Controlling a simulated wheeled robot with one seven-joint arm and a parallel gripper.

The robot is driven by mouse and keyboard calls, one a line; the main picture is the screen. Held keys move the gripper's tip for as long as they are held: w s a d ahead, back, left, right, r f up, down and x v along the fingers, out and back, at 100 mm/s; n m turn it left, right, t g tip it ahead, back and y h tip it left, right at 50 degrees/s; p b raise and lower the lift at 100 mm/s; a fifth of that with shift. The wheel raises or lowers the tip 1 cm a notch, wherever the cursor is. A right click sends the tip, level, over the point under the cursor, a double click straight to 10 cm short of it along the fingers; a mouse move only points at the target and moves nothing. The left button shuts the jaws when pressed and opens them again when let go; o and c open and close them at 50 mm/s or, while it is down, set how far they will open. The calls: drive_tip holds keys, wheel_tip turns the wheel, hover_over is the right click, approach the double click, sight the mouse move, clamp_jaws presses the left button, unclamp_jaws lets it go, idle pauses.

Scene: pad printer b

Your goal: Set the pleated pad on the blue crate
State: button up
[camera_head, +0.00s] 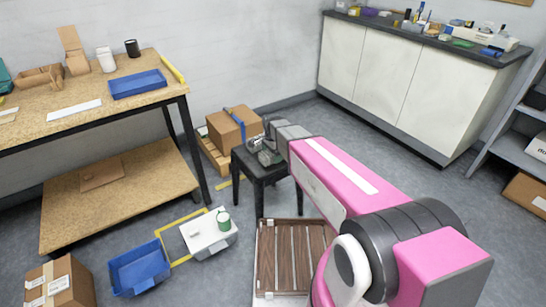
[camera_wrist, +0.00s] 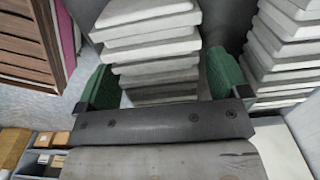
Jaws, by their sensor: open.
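My gripper (camera_wrist: 158,78) is open, with a green-padded finger on each side of a grey layered stack (camera_wrist: 150,45), which looks like the pleated pad. I cannot tell whether the fingers touch it. A second, similar grey stack (camera_wrist: 285,50) is at the right of the wrist view. In the head view my gripper (camera_head: 266,150) is low over a black stool (camera_head: 258,179); the pad is too small and covered to make out there. The blue crate (camera_head: 140,268) is on the floor at lower left, open-topped and apparently empty.
A white container (camera_head: 209,234) with a green-and-white cup is beside the crate. A cardboard box (camera_head: 58,285) is left of it. A wooden slatted pallet (camera_head: 290,258) lies before the stool. A workbench (camera_head: 85,110) holds a shallow blue tray (camera_head: 137,84). Grey floor is clear at right.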

sight(270, 153)
drive_tip(key=c, duration=1)
drive_tip(key=shift+r, duration=0.15)
drive_tip(key=shift+r, duration=0.45)
drive_tip(key=r, duration=0.2)
drive_tip(key=a+r, duration=0.1)
drive_tip(key=shift+r, duration=0.35)
drive_tip(key=a+r, duration=0.6)
drive_tip(key=a, duration=0.4)
drive_tip(key=shift+s+a, duration=0.15)
drive_tip(key=shift+a, duration=0.2)
drive_tip(key=shift+d+r, duration=0.1)
drive_tip(key=shift+r, duration=0.05)
